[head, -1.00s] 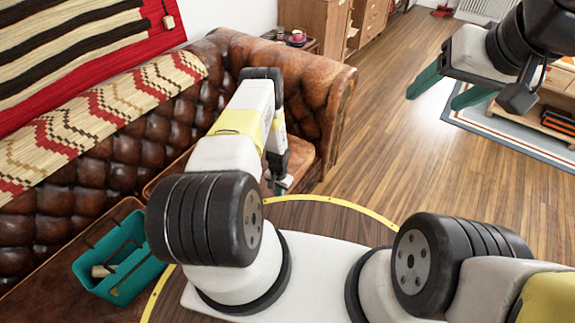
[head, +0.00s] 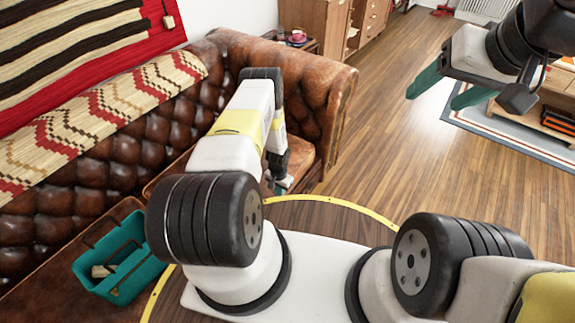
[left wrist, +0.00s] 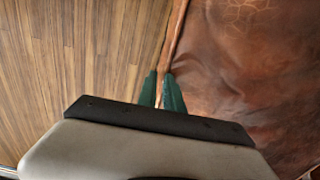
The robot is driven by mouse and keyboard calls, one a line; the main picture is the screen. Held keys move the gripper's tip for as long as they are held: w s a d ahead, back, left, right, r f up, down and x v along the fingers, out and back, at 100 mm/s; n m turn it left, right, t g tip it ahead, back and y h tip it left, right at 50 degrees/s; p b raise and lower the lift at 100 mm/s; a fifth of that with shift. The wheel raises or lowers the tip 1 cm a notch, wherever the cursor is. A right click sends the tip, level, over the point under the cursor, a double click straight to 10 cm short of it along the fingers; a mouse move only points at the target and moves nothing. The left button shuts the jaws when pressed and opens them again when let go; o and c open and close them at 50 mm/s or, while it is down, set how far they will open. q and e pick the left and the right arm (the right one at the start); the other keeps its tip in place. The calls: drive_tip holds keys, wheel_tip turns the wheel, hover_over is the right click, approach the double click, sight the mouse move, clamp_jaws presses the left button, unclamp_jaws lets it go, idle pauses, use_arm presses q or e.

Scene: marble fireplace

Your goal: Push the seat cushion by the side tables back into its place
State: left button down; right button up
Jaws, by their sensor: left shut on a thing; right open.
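The brown leather seat cushion (head: 301,158) is at the far end of the tufted sofa, beside its rolled arm; my left arm hides part of it. In the left wrist view the cushion (left wrist: 245,75) fills the right side, its front edge running up to the fingers. My left gripper (head: 281,184) is at the cushion's front edge. In the left wrist view its green fingers (left wrist: 162,90) are close together, shut on the cushion's edge. My right gripper (head: 437,92) is open and empty, in the air above the wood floor.
A small side table (head: 312,46) with a pink cup (head: 297,36) stands behind the sofa arm (head: 300,85). A teal caddy (head: 118,262) sits on the near seat. The wood floor (head: 375,140) right of the sofa is clear. A low wooden table (head: 550,118) stands at right.

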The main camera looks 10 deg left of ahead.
use_arm(q)
drive_tip(key=c, duration=1.4)
unclamp_jaws()
wheel_tip(320, 180, up, 8)
drive_tip(key=shift+f, duration=0.1)
